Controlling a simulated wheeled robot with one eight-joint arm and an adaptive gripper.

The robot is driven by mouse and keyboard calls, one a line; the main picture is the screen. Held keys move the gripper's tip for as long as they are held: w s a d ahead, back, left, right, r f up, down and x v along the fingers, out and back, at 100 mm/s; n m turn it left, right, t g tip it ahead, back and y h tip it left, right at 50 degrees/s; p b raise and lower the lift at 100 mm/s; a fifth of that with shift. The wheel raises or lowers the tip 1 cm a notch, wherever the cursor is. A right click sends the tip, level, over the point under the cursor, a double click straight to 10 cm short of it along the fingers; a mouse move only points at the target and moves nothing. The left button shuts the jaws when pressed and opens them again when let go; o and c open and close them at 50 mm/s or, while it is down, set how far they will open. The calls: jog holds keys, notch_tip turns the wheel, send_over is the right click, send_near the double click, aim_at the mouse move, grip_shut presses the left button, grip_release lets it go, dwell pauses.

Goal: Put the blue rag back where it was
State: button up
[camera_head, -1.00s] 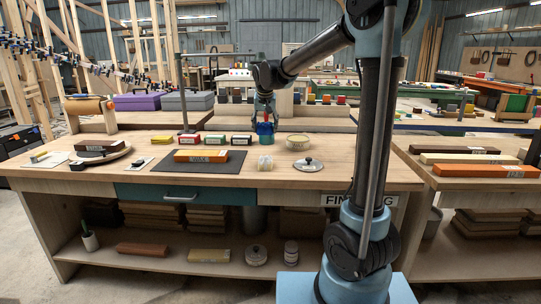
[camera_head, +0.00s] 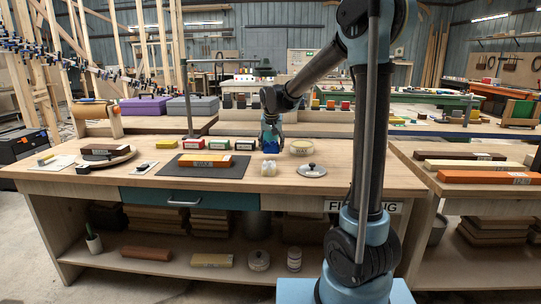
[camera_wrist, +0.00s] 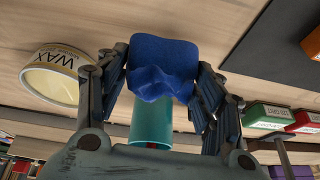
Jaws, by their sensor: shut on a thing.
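The blue rag (camera_wrist: 162,66) is a bunched cloth between the two fingers of my gripper (camera_wrist: 162,88) in the wrist view. My fingers are shut on it from both sides. In the head view the rag (camera_head: 270,147) is at or just above the far part of the workbench (camera_head: 120,183), left of the wax tin; I cannot tell whether it touches the wood. My gripper (camera_head: 270,137) is above it, pointing down. A teal cylinder (camera_wrist: 150,122) shows behind the rag in the wrist view.
The round wax tin (camera_head: 301,148) stands close beside the rag. Several small boxes, one green (camera_head: 244,144), stand to the left. A pale jar (camera_head: 268,170) and a metal lid (camera_head: 312,171) are nearer the front. A dark mat (camera_head: 230,174) holds an orange block (camera_head: 206,160).

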aim_at(271, 152)
jog(key=shift+f, duration=1.9)
jog(key=o, duration=1)
jog(key=shift+r, duration=0.1)
